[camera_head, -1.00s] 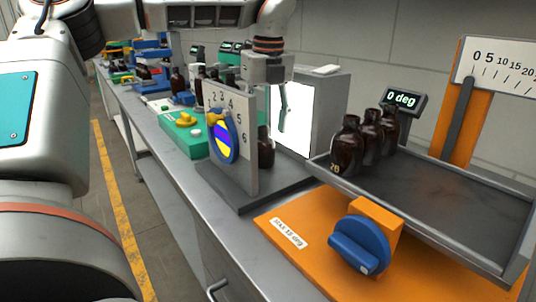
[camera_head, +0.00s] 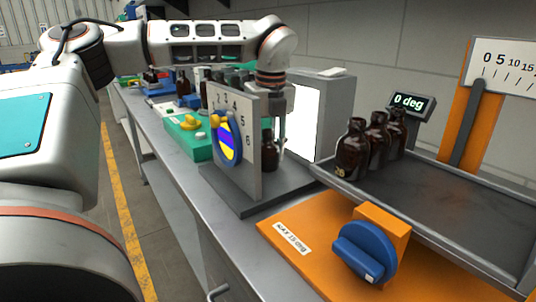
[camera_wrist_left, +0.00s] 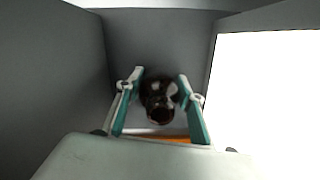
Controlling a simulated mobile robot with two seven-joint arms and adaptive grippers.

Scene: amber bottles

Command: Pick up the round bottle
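A dark brown bottle (camera_head: 269,151) stands on the grey base behind the upright dial panel, partly hidden by it. My left gripper (camera_head: 281,151) points down beside this bottle, behind the panel. In the left wrist view the bottle (camera_wrist_left: 159,94) is seen from above between the two teal fingers (camera_wrist_left: 160,90), which are spread on either side of it. The gripper is open; whether a finger touches the bottle I cannot tell. Several other brown bottles (camera_head: 353,150) stand in a row on the tilting tray. My right gripper is not in view.
The dial panel (camera_head: 246,163) stands close in front of the gripper. A bright white lit panel (camera_head: 305,120) stands just right of it. The tray (camera_head: 447,205), on an orange base (camera_head: 290,247) with a blue knob (camera_head: 365,252), lies to the right.

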